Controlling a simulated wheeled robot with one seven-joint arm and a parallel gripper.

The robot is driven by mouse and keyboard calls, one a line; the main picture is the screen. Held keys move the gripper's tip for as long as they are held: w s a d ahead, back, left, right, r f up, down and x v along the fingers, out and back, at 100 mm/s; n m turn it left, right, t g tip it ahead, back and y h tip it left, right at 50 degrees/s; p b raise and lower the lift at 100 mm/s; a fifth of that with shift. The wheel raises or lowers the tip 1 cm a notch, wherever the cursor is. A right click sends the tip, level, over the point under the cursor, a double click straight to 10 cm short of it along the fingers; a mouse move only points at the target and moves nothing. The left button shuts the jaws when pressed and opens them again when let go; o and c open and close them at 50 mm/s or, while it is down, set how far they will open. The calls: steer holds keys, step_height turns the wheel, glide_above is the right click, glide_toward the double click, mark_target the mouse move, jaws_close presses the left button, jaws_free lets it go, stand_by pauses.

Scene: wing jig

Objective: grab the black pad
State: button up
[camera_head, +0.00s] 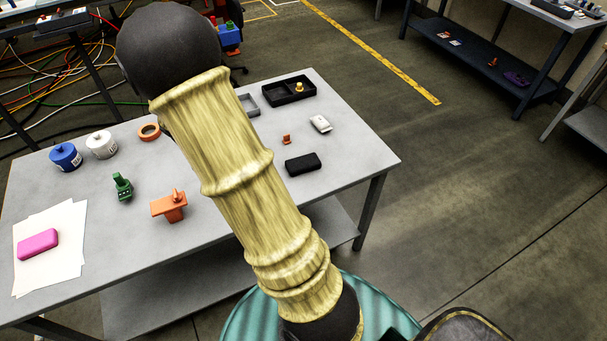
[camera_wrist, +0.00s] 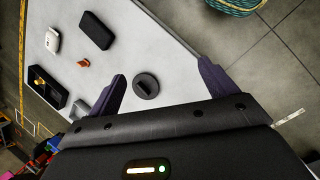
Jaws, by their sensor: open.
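The black pad (camera_head: 303,163) lies flat on the grey table near its right side, right of my arm in the head view. It is a dark rounded block. In the wrist view the black pad (camera_wrist: 96,30) is at the upper left, beyond and left of my gripper's fingertips. My gripper (camera_wrist: 161,68) is open and empty above the table, its two dark purple fingers spread apart. It is apart from the pad. In the head view my arm crosses the table and I cannot make out the gripper.
A dark round piece (camera_wrist: 145,86) shows between the fingers. A small orange piece (camera_head: 286,139), a white device (camera_head: 320,123) and a black tray (camera_head: 289,90) stand near the pad. An orange block (camera_head: 169,206) and green part (camera_head: 122,187) are left of my arm.

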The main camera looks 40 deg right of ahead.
steer(key=w+d+f+n+g+h+b, duration=0.1)
steer(key=w+d+f+n+h+b, duration=0.1)
steer(key=w+d+f+b, duration=0.1)
steer(key=w+d+f+n+g+h+b, duration=0.1)
steer(key=w+d+f+n+h+b, duration=0.1)
steer(key=d+f, duration=0.3)
steer(key=w+d+f+n+g+h+b, duration=0.1)
steer(key=w+d+f+n+h+b, duration=0.1)
steer(key=w+d+f+h+b, duration=0.2)
steer(key=shift+w+d+f+n+b, duration=0.1)
steer(key=shift+w+d+f+b, duration=0.1)
steer(key=shift+f, duration=0.4)
steer(key=shift+w+d+f+n+b, duration=0.1)
steer(key=shift+w+d+f+b, duration=0.1)
steer(key=shift+f, duration=0.4)
steer(key=shift+w+d+f+n+b, duration=0.1)
steer(key=shift+w+d+f+b, duration=0.1)
steer(key=shift+f, duration=0.4)
steer(key=shift+w+d+g+h, duration=0.15)
steer(key=shift+w+g+h, duration=0.05)
steer(key=shift+g+h, duration=0.1)
steer(key=shift+r, duration=0.1)
steer(key=p, duration=0.1)
glide_toward(301, 162)
steer(key=x, duration=0.5)
steer(key=shift+w+d, duration=0.15)
steer(key=shift+d, duration=0.05)
